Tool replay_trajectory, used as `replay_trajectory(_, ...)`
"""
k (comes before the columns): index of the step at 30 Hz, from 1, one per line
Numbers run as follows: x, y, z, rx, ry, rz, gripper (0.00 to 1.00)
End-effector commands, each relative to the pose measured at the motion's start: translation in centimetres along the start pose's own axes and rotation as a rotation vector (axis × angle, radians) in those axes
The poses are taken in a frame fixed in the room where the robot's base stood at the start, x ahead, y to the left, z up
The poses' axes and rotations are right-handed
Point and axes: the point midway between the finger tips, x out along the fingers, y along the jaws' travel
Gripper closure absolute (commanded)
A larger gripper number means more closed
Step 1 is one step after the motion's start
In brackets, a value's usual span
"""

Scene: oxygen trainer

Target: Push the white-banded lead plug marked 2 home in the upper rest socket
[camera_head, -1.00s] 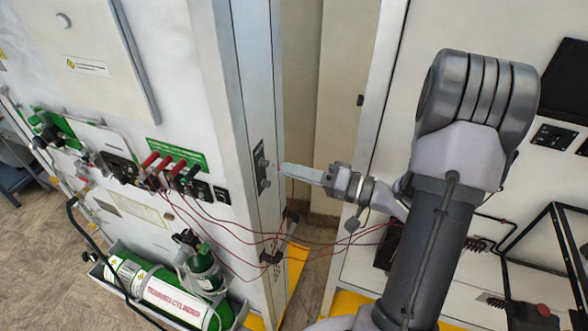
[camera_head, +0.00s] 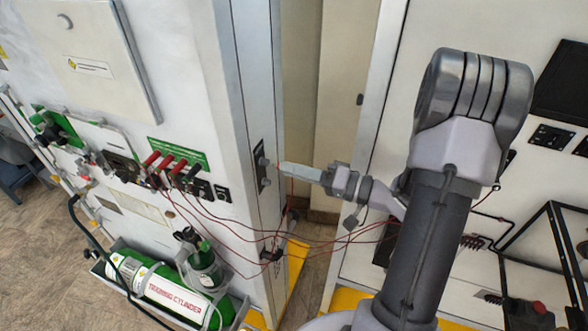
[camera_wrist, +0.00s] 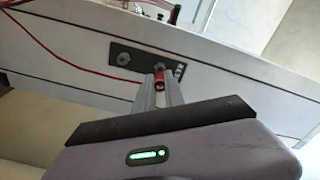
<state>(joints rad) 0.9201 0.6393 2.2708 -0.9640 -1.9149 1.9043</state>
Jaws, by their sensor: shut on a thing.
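The rest socket plate (camera_head: 257,172) is a dark strip with two round fittings on the narrow side face of the left cabinet. It also shows in the wrist view (camera_wrist: 141,56), where one fitting is clear at left and the other is close to the held plug. My gripper (camera_head: 281,168) reaches in from the right, its fingertips close beside the plate. In the wrist view my gripper (camera_wrist: 159,88) is shut on a red plug (camera_wrist: 160,79), which points at the plate. I cannot tell how deep the plug sits; its white band and number are not legible.
Several red and black plugs (camera_head: 172,175) stand in a row on the left cabinet front, with thin red leads hanging toward my arm. A green training cylinder (camera_head: 170,296) lies in a tray below. A narrow gap separates the two cabinets; a black frame (camera_head: 551,240) stands at right.

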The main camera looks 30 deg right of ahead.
Motion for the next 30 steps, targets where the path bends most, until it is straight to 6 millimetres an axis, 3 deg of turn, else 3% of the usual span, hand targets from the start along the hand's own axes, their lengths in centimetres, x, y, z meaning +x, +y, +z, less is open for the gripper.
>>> replay_trajectory(30,2.1,0.0,0.0,0.000,-0.001,-0.001,1.00)
